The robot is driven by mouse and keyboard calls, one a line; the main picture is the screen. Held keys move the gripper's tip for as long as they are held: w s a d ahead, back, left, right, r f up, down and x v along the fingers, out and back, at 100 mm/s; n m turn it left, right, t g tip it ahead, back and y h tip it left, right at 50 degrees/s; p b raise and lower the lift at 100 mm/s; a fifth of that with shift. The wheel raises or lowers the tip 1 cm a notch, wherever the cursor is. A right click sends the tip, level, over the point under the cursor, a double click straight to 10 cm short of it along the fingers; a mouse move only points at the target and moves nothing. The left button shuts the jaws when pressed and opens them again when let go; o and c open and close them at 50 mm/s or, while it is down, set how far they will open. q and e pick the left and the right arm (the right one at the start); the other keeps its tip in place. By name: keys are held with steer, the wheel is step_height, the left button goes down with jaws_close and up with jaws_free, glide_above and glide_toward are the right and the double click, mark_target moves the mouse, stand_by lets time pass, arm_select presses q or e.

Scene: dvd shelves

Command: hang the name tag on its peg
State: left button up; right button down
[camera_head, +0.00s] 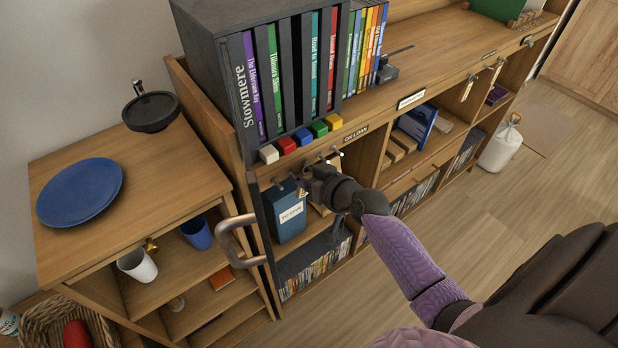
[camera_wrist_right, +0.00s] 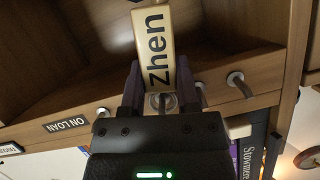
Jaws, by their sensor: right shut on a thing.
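The name tag (camera_wrist_right: 158,50), a pale yellow strip reading "zhen" in dark letters, is clamped between the fingers of my right gripper (camera_wrist_right: 163,88) in the wrist view. In the head view my right gripper (camera_head: 305,180) is at the shelf front below the "ON LOAN" label, and the tag is mostly hidden there. A metal peg (camera_wrist_right: 238,84) sticks out of the rail right of the tag in the wrist view; another peg (camera_wrist_right: 103,113) is to its left. A round metal part shows between the fingers; I cannot tell whether it is a peg or touches the tag. My left gripper is not in view.
A blue box file (camera_head: 286,215) stands in the cubby beside my right gripper. Coloured blocks (camera_head: 304,137) line the ledge above. A grey handle (camera_head: 240,240) juts out at the left. Other tags (camera_head: 468,88) hang farther right. The floor at right is largely clear.

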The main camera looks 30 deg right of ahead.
stand_by(0.4)
steer(key=shift+c, duration=1.3)
jaws_free()
steer(key=p+v, duration=0.3)
steer(key=v, duration=0.7)
steer(key=s+a+f+g+h, duration=0.1)
steer(key=s+f+g, duration=0.2)
steer(key=s+f, duration=0.55)
steer(key=s+f+g+h, duration=0.1)
steer(key=s+f+g, duration=0.3)
steer(key=f, duration=0.9)
steer(key=s+a+f+n+g, duration=0.1)
steer(key=s+a+f+g, duration=0.1)
steer(key=s, duration=0.4)
steer(key=s+a+f+n+g, duration=0.1)
steer(key=s+a+f+g, duration=0.1)
steer(key=s+f, duration=0.2)
steer(key=s+a+f+n+g, duration=0.1)
steer(key=s+a+f+g, duration=0.1)
steer(key=s, duration=0.7)
steer(key=shift+f, duration=0.8)
